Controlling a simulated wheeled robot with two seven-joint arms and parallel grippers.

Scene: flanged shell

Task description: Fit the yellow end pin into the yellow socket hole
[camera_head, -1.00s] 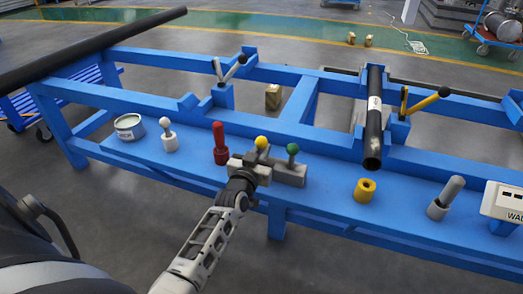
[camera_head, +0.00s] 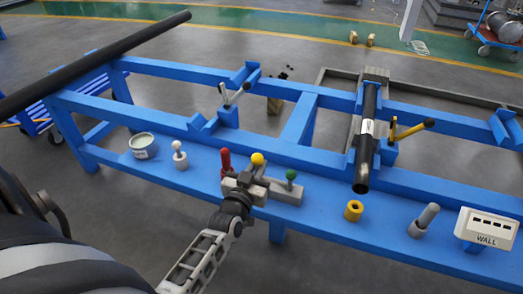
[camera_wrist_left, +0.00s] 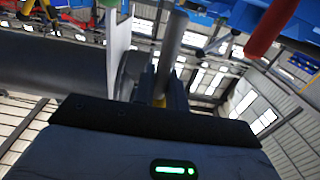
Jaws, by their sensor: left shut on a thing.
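The yellow-topped pin (camera_head: 257,158) shows its round yellow head just above my left gripper (camera_head: 243,184), at the left end of a grey block. My left gripper is shut on it; the jaws hide its lower part. In the left wrist view, a grey shaft (camera_wrist_left: 172,42) stands between the dark jaws (camera_wrist_left: 160,90), with a bit of yellow at their base. Whether the pin is clear of the block I cannot tell. The yellow socket (camera_head: 353,210), a short ring with a dark hole, stands on the bench to the right, empty. My right gripper is not in view.
The grey block (camera_head: 285,195) carries a green-topped pin (camera_head: 290,175). A red pin (camera_head: 226,163) stands just left of the gripper. A black pipe (camera_head: 363,165) overhangs behind the socket. A grey pin (camera_head: 425,216) and a WALL box (camera_head: 486,229) stand farther right.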

